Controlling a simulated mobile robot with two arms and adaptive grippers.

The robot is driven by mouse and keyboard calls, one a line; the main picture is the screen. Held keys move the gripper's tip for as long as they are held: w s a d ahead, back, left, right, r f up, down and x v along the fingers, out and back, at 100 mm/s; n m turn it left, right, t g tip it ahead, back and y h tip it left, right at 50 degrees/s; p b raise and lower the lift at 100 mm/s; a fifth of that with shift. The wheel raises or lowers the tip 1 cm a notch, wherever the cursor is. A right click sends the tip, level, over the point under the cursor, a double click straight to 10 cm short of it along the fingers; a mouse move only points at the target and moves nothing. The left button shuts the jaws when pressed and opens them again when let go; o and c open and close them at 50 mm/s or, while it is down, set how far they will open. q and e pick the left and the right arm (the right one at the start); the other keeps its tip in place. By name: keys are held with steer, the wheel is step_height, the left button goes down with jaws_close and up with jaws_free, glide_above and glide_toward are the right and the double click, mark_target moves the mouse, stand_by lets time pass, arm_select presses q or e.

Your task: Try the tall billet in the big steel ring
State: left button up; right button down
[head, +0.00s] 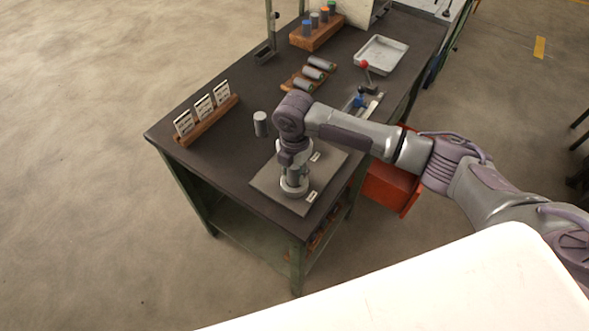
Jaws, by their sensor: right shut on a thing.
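My right gripper (294,165) points down over the dark grey plate (266,181) at the table's near end. It is shut on a grey metal billet (293,179), which is mostly hidden by the gripper. The billet stands upright at the big steel ring (294,192) on the plate. Its lower end is at the ring's opening, but I cannot tell how deep it sits. Another grey billet (261,124) stands upright on the table, left of the gripper and apart from the plate. My left gripper is not in view.
A wooden holder with white cards (207,119) stands at the left edge. A wooden rack (294,79) with lying billets, a block (316,39) with colour-topped cylinders and a metal tray (381,55) are farther back. A red-knobbed tool (364,66) stands near the right edge. A red bin (390,188) is beside the table.

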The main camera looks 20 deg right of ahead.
steer(key=shift+f+b, duration=0.3)
steer(key=shift+f, duration=0.55)
stand_by(0.5)
steer(key=shift+f, duration=0.15)
stand_by(0.4)
steer(key=c, duration=0.6)
jaws_free()
steer(key=shift+s, duration=0.1)
step_height(320, 180, up, 12)
stand_by(0.3)
